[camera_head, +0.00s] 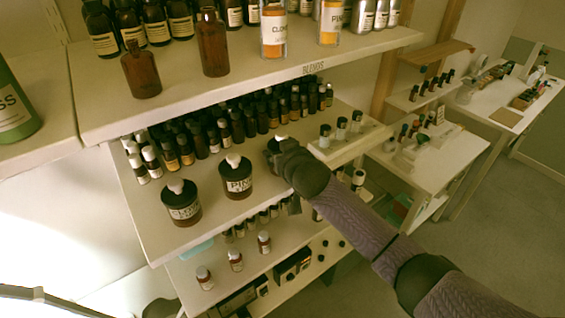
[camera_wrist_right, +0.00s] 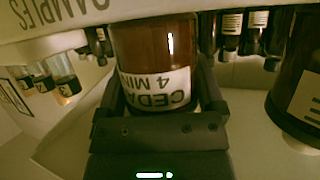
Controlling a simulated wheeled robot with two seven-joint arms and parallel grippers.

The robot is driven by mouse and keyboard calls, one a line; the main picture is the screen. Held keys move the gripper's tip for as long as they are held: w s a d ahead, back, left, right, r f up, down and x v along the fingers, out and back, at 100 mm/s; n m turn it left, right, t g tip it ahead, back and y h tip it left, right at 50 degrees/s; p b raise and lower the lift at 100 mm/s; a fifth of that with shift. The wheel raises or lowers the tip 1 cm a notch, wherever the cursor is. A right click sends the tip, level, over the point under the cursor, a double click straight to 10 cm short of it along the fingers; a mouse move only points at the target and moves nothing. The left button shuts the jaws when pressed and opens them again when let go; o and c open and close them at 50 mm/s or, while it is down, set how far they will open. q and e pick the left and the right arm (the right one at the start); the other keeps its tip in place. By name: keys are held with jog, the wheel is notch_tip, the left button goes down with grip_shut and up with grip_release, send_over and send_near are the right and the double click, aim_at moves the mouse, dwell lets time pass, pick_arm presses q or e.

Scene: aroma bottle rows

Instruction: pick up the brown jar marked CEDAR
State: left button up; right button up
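The brown jar marked CEDAR (camera_wrist_right: 152,80) fills the middle of the right wrist view, its label upside down there. My right gripper (camera_wrist_right: 160,98) has one finger on each side of it. Whether the fingers press on the glass I cannot tell. In the head view my right gripper (camera_head: 277,156) reaches in from the right to the end of the front jar row on the middle shelf and hides most of the CEDAR jar. The jar appears to stand level with its row. My left gripper is not in view.
A brown jar marked PINE (camera_head: 237,184) stands left of the gripper, with another labelled jar (camera_head: 182,209) further left. Rows of small dark bottles (camera_head: 225,130) stand close behind. The upper shelf (camera_head: 250,80) hangs above. Free shelf shows at the front left.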

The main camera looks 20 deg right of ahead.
jog(key=c, duration=0.9)
